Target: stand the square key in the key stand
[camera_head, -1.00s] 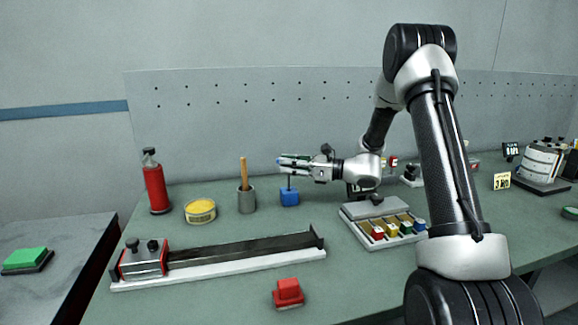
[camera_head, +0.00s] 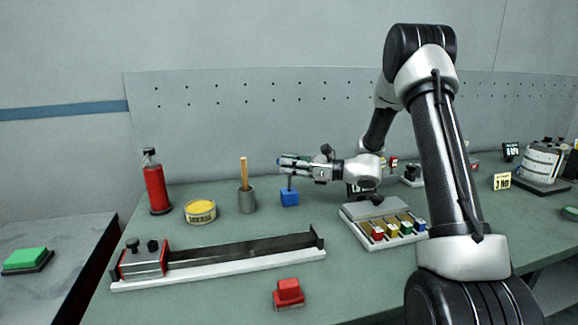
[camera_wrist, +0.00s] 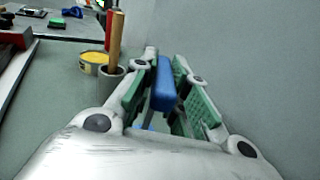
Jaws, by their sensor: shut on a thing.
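My gripper (camera_head: 287,163) is level above the blue key stand (camera_head: 289,198) on the bench, with its fingers pointing left. It is shut on the square key. The key's blue head (camera_wrist: 163,85) shows upright between the green finger pads in the wrist view, and its end peeks out past the fingertips in the head view. A thin dark shank (camera_head: 289,181) runs down from the gripper to the top of the blue block. I cannot tell whether its tip is in a hole or just above it. A bit of blue (camera_wrist: 146,127) shows below the fingers in the wrist view.
A grey cup (camera_head: 246,200) with a wooden stick stands just left of the stand. A yellow tin (camera_head: 200,211) and a red bottle (camera_head: 156,188) are further left. A long rail (camera_head: 240,264) lies in front, a tray (camera_head: 391,239) to the right, and the wall behind.

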